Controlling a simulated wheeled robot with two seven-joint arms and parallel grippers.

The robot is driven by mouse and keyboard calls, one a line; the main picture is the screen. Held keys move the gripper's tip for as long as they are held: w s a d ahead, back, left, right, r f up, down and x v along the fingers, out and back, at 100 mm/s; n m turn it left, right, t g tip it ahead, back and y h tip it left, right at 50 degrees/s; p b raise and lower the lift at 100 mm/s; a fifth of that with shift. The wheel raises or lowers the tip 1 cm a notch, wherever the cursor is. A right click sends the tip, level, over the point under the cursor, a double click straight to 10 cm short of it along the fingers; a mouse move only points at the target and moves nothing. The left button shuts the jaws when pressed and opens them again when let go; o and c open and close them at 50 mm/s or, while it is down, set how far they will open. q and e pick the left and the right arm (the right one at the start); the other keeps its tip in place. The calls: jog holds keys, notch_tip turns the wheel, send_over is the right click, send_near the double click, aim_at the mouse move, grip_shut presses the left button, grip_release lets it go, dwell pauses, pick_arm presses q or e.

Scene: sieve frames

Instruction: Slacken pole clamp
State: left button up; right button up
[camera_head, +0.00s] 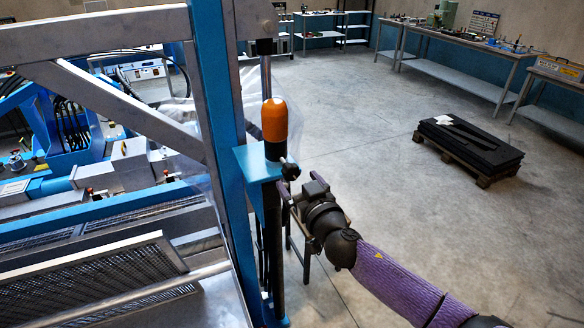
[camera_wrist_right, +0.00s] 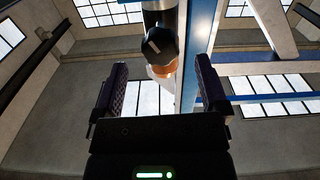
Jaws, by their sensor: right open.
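The pole clamp is a blue bracket (camera_head: 257,165) on the blue upright, with a dark knob (camera_head: 290,171) on its right side. A dark pole (camera_head: 276,265) runs down through it, and an orange cap (camera_head: 274,118) tops it. My right gripper (camera_head: 294,190) is close to the knob, just below it in the head view. In the right wrist view the open fingers (camera_wrist_right: 161,68) are well apart and empty. The dark knob (camera_wrist_right: 161,40) shows between and beyond the fingertips, with the orange cap (camera_wrist_right: 165,66) behind it. My left gripper is out of view.
A large blue machine with perforated grey panels (camera_head: 90,278) fills the left, beside the blue upright (camera_head: 213,100). A pallet with black sheets (camera_head: 470,145) stands on the floor at right. Workbenches (camera_head: 460,75) line the back. The floor between is clear.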

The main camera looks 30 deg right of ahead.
aim_at(293, 175)
jog(key=w, duration=0.4)
jog(key=shift+w+d, duration=0.1)
grip_shut()
